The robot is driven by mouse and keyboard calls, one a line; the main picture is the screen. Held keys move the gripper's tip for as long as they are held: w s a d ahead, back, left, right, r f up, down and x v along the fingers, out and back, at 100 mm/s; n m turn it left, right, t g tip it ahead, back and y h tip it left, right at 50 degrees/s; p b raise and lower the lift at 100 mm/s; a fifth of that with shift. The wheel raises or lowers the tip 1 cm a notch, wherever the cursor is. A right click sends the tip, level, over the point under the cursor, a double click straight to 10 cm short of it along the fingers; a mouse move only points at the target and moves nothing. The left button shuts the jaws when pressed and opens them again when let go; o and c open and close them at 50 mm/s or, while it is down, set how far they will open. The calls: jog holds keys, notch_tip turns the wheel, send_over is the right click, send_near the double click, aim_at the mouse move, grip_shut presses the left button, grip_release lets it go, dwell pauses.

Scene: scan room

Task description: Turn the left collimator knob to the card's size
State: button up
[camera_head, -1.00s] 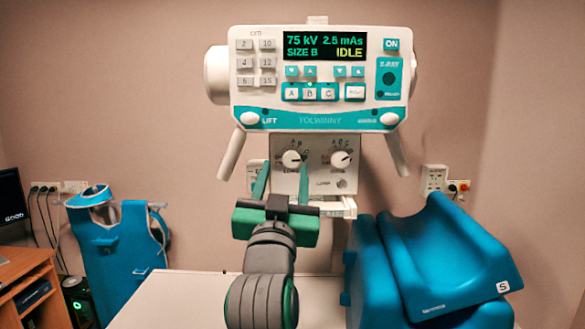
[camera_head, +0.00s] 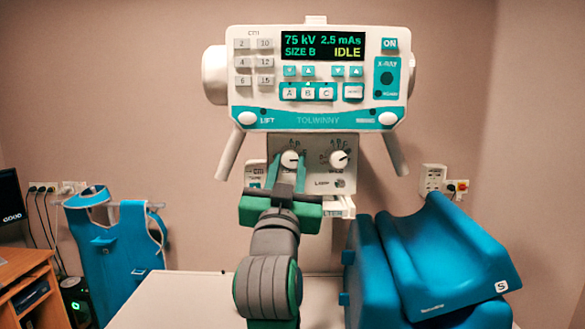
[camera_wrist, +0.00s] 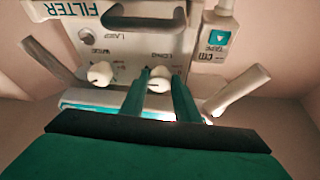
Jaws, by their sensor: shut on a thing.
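The left collimator knob (camera_head: 290,160) is a white dial on the grey collimator panel (camera_head: 316,145) below the console. My gripper (camera_head: 289,163) has its two teal fingers on either side of this knob and is shut on it. In the wrist view, which shows the panel upside down, the knob (camera_wrist: 159,79) sits between the fingertips. The fingers hide part of the dial scale, and I cannot read its exact setting. The right knob (camera_head: 339,160) is free, its pointer towards the upper right. The console display (camera_head: 325,46) reads 75 kV, 2.5 mAs, SIZE B, IDLE. I cannot make out a size card.
Two handles (camera_head: 231,152) (camera_head: 395,153) hang down beside the collimator. A tape box (camera_wrist: 214,38) is at the panel's side. Blue cushions (camera_head: 440,255) stand at the right on the pale table (camera_head: 180,295). A blue apron (camera_head: 115,250) hangs at the left.

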jog(key=shift+d, duration=0.1)
jog(key=shift+a, duration=0.2)
jog(key=shift+d, duration=0.2)
jog(key=shift+d+n+y, duration=0.1)
jog(key=shift+n+y, duration=0.3)
jog(key=shift+n, duration=0.3)
jog(key=n+y, duration=0.2)
jog(key=n, duration=0.1)
jog(key=n+y, duration=0.2)
jog(key=n, duration=0.2)
jog(key=shift+d+r, duration=0.1)
jog(key=shift+d, duration=0.1)
jog(key=n+g+y, duration=0.1)
jog(key=n, duration=0.3)
jog(key=n+y, duration=0.2)
jog(key=n, duration=0.1)
jog(key=shift+s+r+n+g, duration=0.1)
jog(key=shift+r+n+g, duration=0.05)
jog(key=shift+n+g, duration=0.25)
